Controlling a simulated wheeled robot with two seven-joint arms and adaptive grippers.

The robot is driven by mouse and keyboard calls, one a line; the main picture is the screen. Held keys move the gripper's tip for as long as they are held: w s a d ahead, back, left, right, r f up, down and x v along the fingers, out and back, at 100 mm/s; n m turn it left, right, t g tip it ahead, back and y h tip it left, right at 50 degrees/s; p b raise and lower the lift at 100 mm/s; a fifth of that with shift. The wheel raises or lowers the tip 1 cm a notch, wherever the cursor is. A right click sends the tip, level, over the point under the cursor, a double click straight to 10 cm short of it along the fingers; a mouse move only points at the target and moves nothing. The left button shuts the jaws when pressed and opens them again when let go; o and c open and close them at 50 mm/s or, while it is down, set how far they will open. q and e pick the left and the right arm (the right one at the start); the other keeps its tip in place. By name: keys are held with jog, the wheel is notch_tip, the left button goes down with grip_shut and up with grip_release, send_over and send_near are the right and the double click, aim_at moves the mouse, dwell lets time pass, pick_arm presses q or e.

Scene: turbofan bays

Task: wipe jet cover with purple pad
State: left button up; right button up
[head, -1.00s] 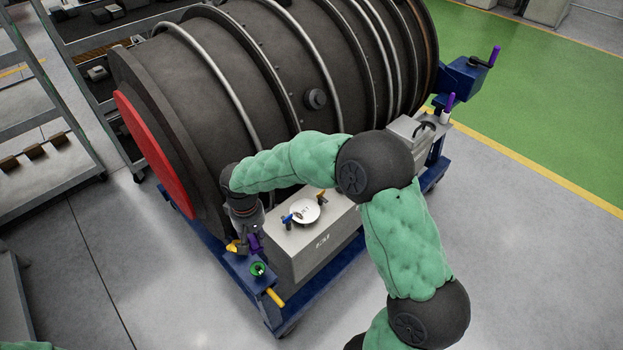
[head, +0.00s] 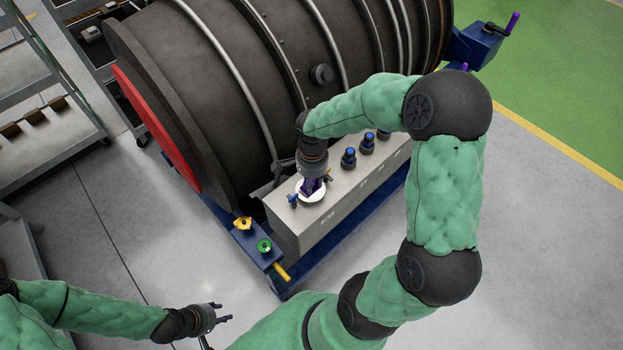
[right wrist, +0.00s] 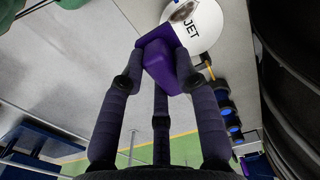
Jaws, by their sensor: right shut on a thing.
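The jet cover (head: 313,196) is a white round disc on top of the grey box, with the dark letters JET in the right wrist view (right wrist: 197,28). A brownish smudge (right wrist: 183,11) shows on it there. My right gripper (head: 312,184) is over the cover, pointing down, shut on the purple pad (right wrist: 163,66). The pad overlaps the cover's edge in the right wrist view; I cannot tell whether they touch. My left gripper (head: 226,311) is open and empty, low over the floor at the bottom left.
The grey box (head: 330,215) carries blue-capped fittings (head: 348,158) and small blue and yellow handles beside the cover. The dark engine casing (head: 225,100) stands close behind. A blue stand corner (head: 243,240) holds a yellow piece (head: 243,222) and a green ring (head: 264,246). Floor in front is free.

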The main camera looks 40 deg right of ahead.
jog(key=shift+f+b, duration=1.65)
jog(key=shift+f, duration=1.15)
jog(key=shift+f+b, duration=1)
jog(key=shift+f, duration=0.05)
jog(key=shift+w, duration=0.1)
